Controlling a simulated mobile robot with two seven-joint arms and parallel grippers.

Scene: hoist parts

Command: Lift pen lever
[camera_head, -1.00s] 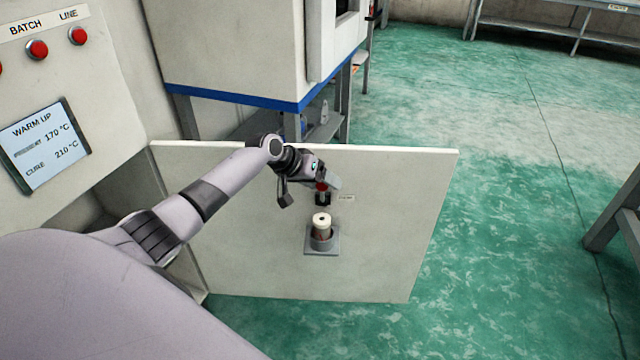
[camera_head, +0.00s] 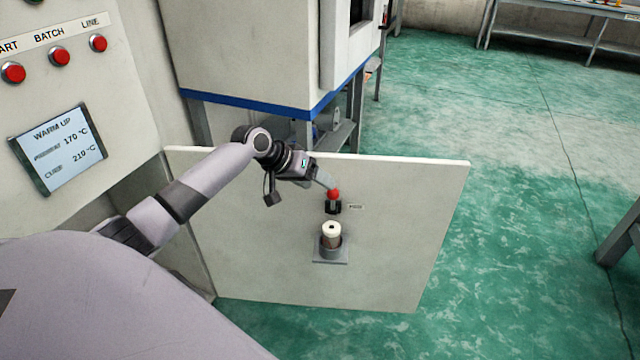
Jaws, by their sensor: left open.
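The lever (camera_head: 333,205) is a small black piece with a red ball knob (camera_head: 333,194) on the white panel, beside a small label (camera_head: 356,207). My left gripper (camera_head: 328,184) reaches over the panel from the left, its fingertips just above and left of the red knob. It is open. Whether a finger touches the knob I cannot tell. Below the lever a white-topped cylinder (camera_head: 331,236) stands in a grey round holder on a square plate. My right gripper is out of view.
The white panel (camera_head: 270,260) is broad and mostly bare. A control cabinet with red buttons (camera_head: 60,56) and a screen (camera_head: 58,150) stands at left. A white machine with a blue edge (camera_head: 250,101) rises behind the panel. Open green floor (camera_head: 520,200) lies to the right.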

